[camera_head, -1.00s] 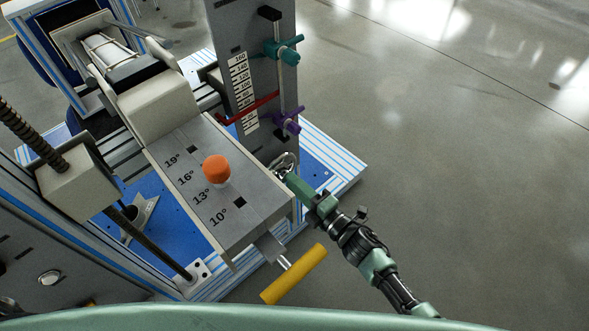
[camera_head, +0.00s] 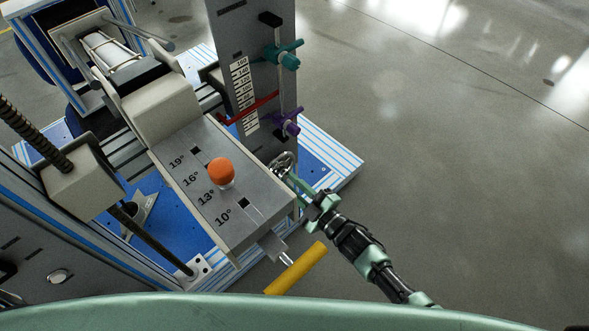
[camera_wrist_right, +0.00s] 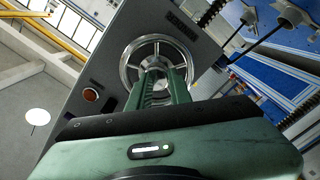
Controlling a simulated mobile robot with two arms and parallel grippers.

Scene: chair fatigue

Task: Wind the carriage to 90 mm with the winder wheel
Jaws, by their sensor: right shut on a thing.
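The winder wheel (camera_head: 284,163) is a metal handwheel on the side of the machine, and its spokes and round rim show in the right wrist view (camera_wrist_right: 158,50). My right gripper (camera_head: 285,172) reaches it from the lower right and is shut on it; in the right wrist view its green fingers (camera_wrist_right: 160,84) meet at the wheel's middle and hide part of it. The scale (camera_head: 243,95) stands upright on the grey column, with a red pointer (camera_head: 247,109) across its lower part. The scale's numbers are too small to read surely. My left gripper is out of view.
A teal clamp (camera_head: 284,55) and a purple clamp (camera_head: 287,122) sit on the column's rod. An orange knob (camera_head: 221,172) stands on the angle plate (camera_head: 240,222). A yellow handle (camera_head: 297,269) sticks out at the front. The floor to the right is clear.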

